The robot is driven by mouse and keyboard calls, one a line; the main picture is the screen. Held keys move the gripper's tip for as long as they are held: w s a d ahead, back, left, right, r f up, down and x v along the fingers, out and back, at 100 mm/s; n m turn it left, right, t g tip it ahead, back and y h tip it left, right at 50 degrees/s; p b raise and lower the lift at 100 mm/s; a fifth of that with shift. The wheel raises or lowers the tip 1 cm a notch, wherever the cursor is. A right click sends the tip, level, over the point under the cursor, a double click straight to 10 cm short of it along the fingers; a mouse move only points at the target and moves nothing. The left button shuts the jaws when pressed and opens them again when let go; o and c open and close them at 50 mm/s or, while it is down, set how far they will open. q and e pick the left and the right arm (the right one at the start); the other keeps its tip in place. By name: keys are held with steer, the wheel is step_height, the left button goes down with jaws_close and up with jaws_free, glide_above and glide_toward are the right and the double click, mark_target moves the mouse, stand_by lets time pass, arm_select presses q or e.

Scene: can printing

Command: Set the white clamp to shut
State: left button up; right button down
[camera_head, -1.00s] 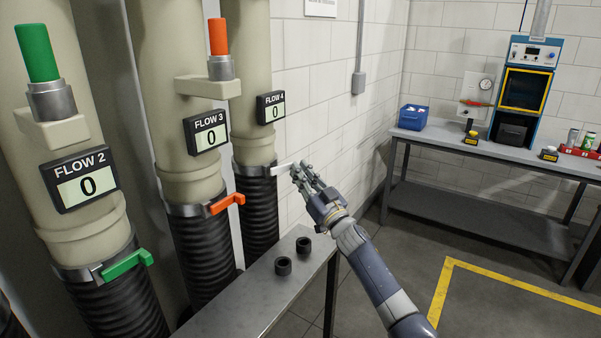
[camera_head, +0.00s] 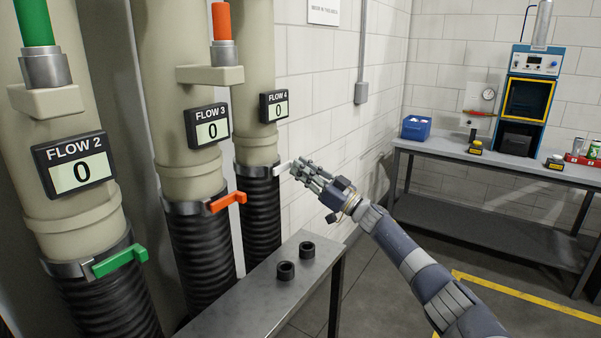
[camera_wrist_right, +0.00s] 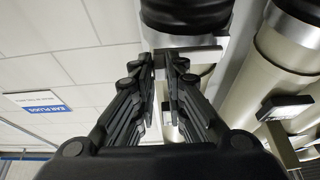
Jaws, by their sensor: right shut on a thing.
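The white clamp (camera_head: 281,169) sits on the collar of the farthest pipe, under the FLOW 4 display (camera_head: 274,106). Its short white handle sticks out to the right. My right gripper (camera_head: 295,167) is at the handle's outer end and shut on it. My left gripper is not in view.
The orange clamp (camera_head: 228,203) and green clamp (camera_head: 119,262) are on the nearer pipes. A metal bench (camera_head: 260,302) with two black rings (camera_head: 286,270) stands below my right arm. A workbench (camera_head: 480,153) with machines is at the back right.

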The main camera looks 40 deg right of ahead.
steer(key=c, duration=1.8)
jaws_free()
steer(key=shift+c, duration=0.2)
steer(key=shift+o, duration=1.2)
steer(key=shift+w, duration=0.15)
steer(key=shift+w+f, duration=0.1)
steer(key=v, duration=1.2)
